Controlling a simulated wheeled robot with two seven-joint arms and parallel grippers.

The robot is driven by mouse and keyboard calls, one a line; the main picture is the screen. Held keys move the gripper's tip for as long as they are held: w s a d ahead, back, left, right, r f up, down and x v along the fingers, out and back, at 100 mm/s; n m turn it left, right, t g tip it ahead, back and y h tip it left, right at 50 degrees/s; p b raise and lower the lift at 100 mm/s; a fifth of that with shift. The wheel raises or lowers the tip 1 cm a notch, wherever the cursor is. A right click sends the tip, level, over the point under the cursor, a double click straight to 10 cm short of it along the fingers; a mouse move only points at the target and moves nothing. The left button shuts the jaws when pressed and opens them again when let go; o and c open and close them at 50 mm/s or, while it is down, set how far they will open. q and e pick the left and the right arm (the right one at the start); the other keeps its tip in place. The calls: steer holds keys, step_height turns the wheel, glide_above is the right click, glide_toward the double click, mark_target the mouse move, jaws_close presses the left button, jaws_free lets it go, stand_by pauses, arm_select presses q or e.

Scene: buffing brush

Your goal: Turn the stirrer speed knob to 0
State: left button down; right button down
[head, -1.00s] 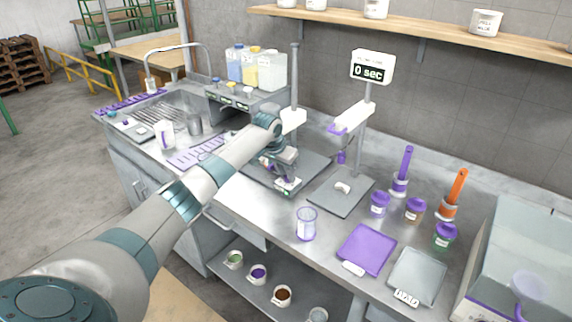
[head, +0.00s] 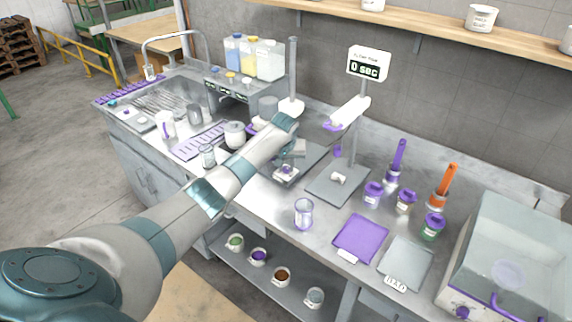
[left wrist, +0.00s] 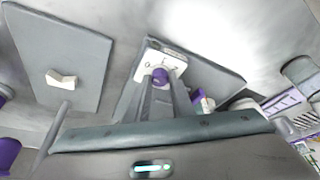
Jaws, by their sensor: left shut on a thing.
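The purple stirrer speed knob (left wrist: 160,75) sits on a white plate (left wrist: 153,63) with small marks, at the front of the grey stirrer base. In the left wrist view the two fingers of my left gripper (left wrist: 161,82) are shut on the knob, one on each side. The marks are too small to read, so I cannot tell the setting. In the head view my left gripper (head: 287,168) is low over the stirrer base (head: 312,160), and my arm hides part of it. My right gripper is not in view.
A grey plate with a white knob (head: 338,178) lies to the right, beside a pole with a "0 sec" display (head: 368,65). A clear beaker (head: 304,213) stands in front. Several lidded jars and a purple mat (head: 361,238) are further right; the sink (head: 165,100) is left.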

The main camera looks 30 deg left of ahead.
arm_select(q)
steer(key=shift+w+r, duration=0.1)
steer(key=c, duration=1.5)
jaws_free()
steer(key=shift+c, duration=0.2)
steer(key=b+v, duration=0.5)
steer(key=v, duration=1.2)
